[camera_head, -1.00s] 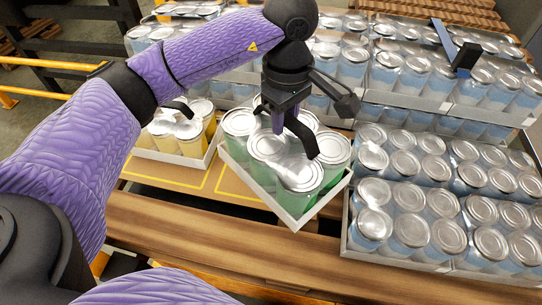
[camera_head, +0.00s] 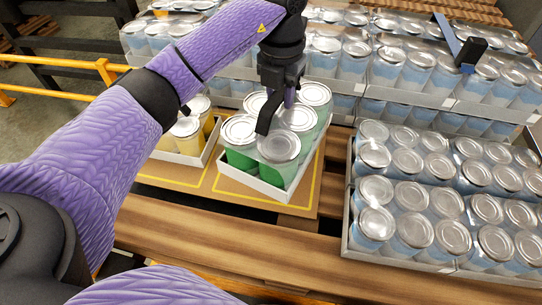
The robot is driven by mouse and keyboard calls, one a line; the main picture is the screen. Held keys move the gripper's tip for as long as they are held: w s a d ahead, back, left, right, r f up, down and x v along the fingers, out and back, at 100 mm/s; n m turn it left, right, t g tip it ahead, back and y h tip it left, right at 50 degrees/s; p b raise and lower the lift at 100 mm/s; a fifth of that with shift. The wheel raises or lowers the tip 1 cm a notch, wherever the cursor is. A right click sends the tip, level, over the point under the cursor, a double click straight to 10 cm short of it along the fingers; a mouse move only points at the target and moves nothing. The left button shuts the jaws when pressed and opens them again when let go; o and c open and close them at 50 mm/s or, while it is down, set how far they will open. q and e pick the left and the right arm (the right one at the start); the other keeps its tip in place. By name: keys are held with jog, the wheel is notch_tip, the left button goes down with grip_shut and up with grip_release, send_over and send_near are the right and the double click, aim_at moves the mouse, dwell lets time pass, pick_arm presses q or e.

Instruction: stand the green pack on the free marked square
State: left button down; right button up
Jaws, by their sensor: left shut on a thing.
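The green pack (camera_head: 240,160) is a white tray of several green cans with silver lids under clear wrap. My left gripper (camera_head: 272,112) is shut on it from above, its dark fingers down among the lids. The pack looks nearly level and is turned a little against the marked square (camera_head: 301,208), a yellow outline on brown board. It covers most of that square, whose front and right lines show. I cannot tell whether the tray touches the board or hangs just above it. My right gripper is not in view.
Trays of blue cans (camera_head: 420,200) fill the right, and stacked blue packs (camera_head: 345,65) stand behind. A wooden beam (camera_head: 200,228) runs in front.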

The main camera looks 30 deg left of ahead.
pick_arm(q)
jog(key=n, duration=0.4)
jog(key=a+n, duration=0.1)
jog(key=n, duration=0.1)
jog(key=shift+w, duration=0.35)
jog(key=n, duration=0.4)
jog(key=shift+w+a+f, duration=0.15)
jog(key=shift+a, duration=0.1)
jog(key=n, duration=0.3)
jog(key=a+n, duration=0.1)
jog(key=n, duration=0.2)
jog(key=shift+w+f+p, duration=0.2)
jog(key=shift+p, duration=0.1)
jog(key=n, duration=0.4)
jog(key=shift+a+f, duration=0.2)
jog(key=shift+a, duration=0.15)
jog(key=shift+f+n, duration=0.2)
jog(key=shift+n, duration=0.3)
notch_tip(320, 180, down, 6)
jog(key=shift+r+b, duration=0.15)
jog(key=shift+b, duration=1)
notch_tip(320, 180, down, 4)
jog(key=shift+f+b, duration=0.1)
jog(key=shift+b, duration=0.45)
